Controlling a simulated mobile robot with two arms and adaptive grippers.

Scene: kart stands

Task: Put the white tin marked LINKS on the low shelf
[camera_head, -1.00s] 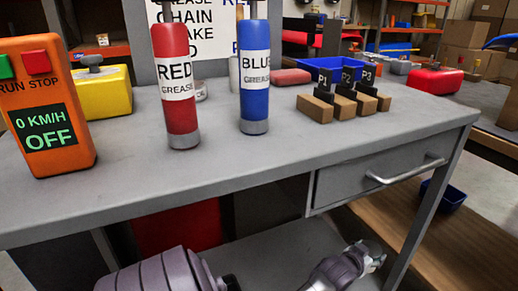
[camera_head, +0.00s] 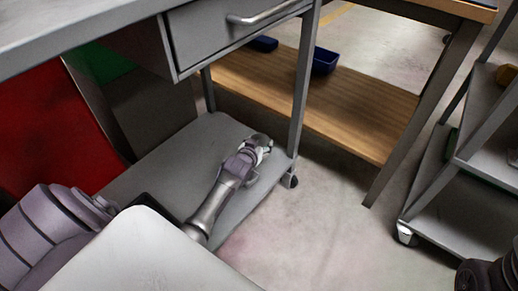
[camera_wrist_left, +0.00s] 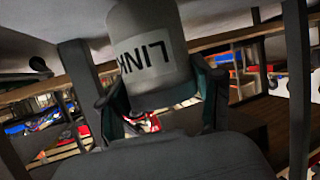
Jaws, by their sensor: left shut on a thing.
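The white tin marked LINKS (camera_wrist_left: 150,50) shows large in the left wrist view, with "LINK" readable on its label. It sits between the two dark fingers of my left gripper (camera_wrist_left: 157,92), which is shut on it. In the head view my left gripper (camera_head: 259,146) reaches out at the level of the low shelf (camera_head: 150,177), near the cart's front right leg. The tin is hardly distinguishable there. I cannot tell whether it touches the shelf. My right gripper is not in view.
Above the low shelf are the grey top and a drawer (camera_head: 235,30). A red panel (camera_head: 50,140) stands at left. A wooden shelf (camera_head: 320,100) with blue bins (camera_head: 324,61) lies behind. A grey wheeled rack (camera_head: 430,210) stands at right. The floor between is clear.

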